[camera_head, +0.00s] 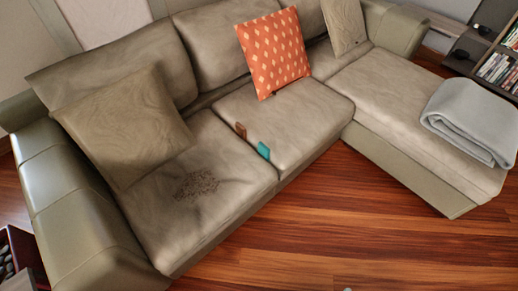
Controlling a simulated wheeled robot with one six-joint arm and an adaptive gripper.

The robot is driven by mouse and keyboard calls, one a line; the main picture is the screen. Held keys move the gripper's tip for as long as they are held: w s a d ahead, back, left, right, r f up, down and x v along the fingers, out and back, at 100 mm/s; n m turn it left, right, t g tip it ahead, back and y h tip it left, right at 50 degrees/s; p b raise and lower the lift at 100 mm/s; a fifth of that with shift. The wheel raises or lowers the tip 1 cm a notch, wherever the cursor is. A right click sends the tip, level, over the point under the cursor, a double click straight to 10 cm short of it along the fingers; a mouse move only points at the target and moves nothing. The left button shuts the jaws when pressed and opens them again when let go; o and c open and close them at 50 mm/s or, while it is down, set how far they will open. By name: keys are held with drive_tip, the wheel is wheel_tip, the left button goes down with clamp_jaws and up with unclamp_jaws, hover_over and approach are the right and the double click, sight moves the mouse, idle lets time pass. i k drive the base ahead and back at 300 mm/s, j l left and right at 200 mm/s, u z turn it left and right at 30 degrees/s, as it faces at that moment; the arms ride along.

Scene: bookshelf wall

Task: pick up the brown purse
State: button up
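A small brown item (240,130), which may be the brown purse, is on the sofa at the seam between the left and middle seat cushions. It looks small and rectangular and seems partly sunk into the seam. A small teal item (263,150) is in the same seam, nearer the front edge and apart from the brown one. My gripper is not in view; a tiny pale shape at the bottom edge is too small to identify.
The beige L-shaped sofa (312,127) fills the middle. It bears a tan pillow (125,125), an orange patterned pillow (272,52) and a folded grey blanket (475,118). A shelf with books (497,68) stands at right. The wooden floor (330,230) in front is clear.

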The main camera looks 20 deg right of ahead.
sight(241, 131)
drive_tip(key=i+l+u, duration=0.2)
drive_tip(key=i+l, duration=0.7)
drive_tip(key=i+l+u, duration=0.15)
drive_tip(key=i+l, duration=0.75)
drive_tip(key=l, duration=0.2)
